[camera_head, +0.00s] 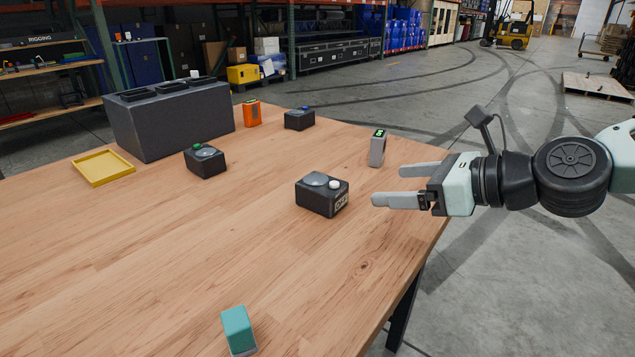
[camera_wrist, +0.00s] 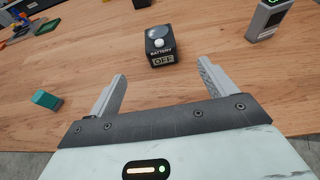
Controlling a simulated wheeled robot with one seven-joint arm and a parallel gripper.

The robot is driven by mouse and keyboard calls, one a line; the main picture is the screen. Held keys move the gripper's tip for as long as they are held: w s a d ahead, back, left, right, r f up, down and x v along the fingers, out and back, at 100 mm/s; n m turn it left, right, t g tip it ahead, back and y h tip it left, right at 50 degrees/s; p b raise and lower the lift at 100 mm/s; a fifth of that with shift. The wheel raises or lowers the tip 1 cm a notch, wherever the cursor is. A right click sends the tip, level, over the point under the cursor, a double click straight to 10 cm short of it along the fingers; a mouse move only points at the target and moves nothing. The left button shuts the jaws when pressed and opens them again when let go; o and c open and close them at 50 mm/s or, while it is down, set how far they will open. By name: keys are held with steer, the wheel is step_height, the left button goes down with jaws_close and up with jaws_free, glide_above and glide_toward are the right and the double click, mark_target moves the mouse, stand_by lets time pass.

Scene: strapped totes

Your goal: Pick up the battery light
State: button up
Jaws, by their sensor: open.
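The battery light (camera_head: 322,197) is a small black box with a grey dome and a white button on top. It stands on the wooden table right of the middle.
Similar black boxes carry a green button (camera_head: 205,161) and a blue button (camera_head: 299,120). A grey device (camera_head: 377,149) stands behind my gripper. Table around the light is clear.

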mark_target(339, 192)
steer(key=a+p, duration=0.1)
steer(key=p, duration=0.6)
steer(key=shift+w+a+f+p, duration=0.15)
steer(key=shift+a+f+p, duration=0.05)
steer(key=shift+a+p, duration=0.15)
steer(key=x, duration=0.3)
steer(key=b+x, duration=0.1)
steer(key=x, duration=0.2)
steer(key=f+x, duration=0.1)
steer(key=x, duration=0.2)
steer(key=shift+w+d+f+x, duration=0.1)
steer(key=shift+x, duration=0.9)
steer(key=shift+w+d+f+x, duration=0.1)
steer(key=shift+x, duration=0.9)
steer(key=shift+w+d+f+x, duration=0.1)
steer(key=shift+x, duration=0.9)
steer(key=shift+s+r, duration=0.1)
steer(key=shift+c, duration=0.3)
steer(key=c, duration=1.3)
